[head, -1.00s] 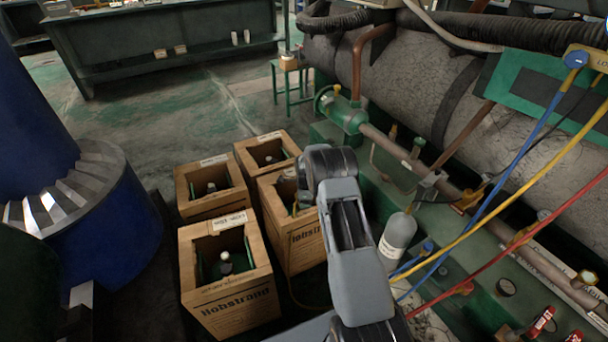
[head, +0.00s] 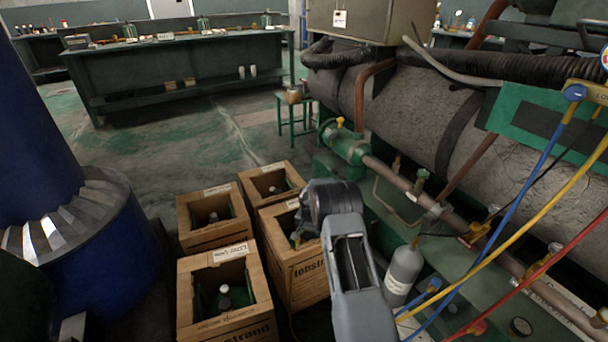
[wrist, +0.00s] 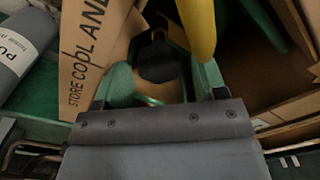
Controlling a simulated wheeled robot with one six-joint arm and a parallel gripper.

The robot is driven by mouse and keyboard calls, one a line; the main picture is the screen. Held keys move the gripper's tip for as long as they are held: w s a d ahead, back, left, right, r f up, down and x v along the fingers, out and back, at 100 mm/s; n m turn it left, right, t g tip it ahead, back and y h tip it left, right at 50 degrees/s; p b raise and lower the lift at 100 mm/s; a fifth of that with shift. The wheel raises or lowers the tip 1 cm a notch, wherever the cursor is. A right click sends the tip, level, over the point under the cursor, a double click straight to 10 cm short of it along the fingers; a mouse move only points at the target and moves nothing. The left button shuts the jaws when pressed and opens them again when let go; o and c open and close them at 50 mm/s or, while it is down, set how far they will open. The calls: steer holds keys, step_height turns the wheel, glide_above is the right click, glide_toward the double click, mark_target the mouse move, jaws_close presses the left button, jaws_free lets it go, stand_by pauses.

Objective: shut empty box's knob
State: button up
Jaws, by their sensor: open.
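Several brown open-topped boxes stand on the floor in the head view. My arm's end is at the right-hand box (head: 308,278), whose inside it partly covers. Box labels are too small to read, so I cannot tell which is marked empty. In the wrist view, a dark knob (wrist: 160,62) shows between the two green fingers of my gripper (wrist: 163,78). The fingers are apart; I cannot tell whether either touches the knob. A printed box wall (wrist: 92,60) is at left. The head view hides the fingertips.
A yellow hose-like piece (wrist: 201,28) hangs close to the right finger. A grey cylinder (head: 403,272) stands right of the boxes, beside the green machine base and hoses. A blue machine (head: 95,245) is at left. Open floor lies behind the boxes.

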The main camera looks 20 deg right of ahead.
steer(key=n+b, duration=0.1)
steer(key=n, duration=0.6)
steer(key=n+b, duration=0.2)
steer(key=n, duration=0.5)
steer(key=shift+w+f, duration=0.1)
step_height(320, 180, up, 15)
steer(key=p, duration=0.6)
step_height(320, 180, up, 17)
steer(key=m+t+p, duration=0.1)
steer(key=p, duration=0.6)
glide_above(309, 234)
steer(key=s+a, duration=0.4)
steer(key=s, duration=0.1)
steer(key=shift+s+a+r+p, duration=0.3)
steer(key=shift+s+r+p, duration=0.1)
steer(key=shift+r, duration=0.2)
steer(key=shift+m, duration=0.5)
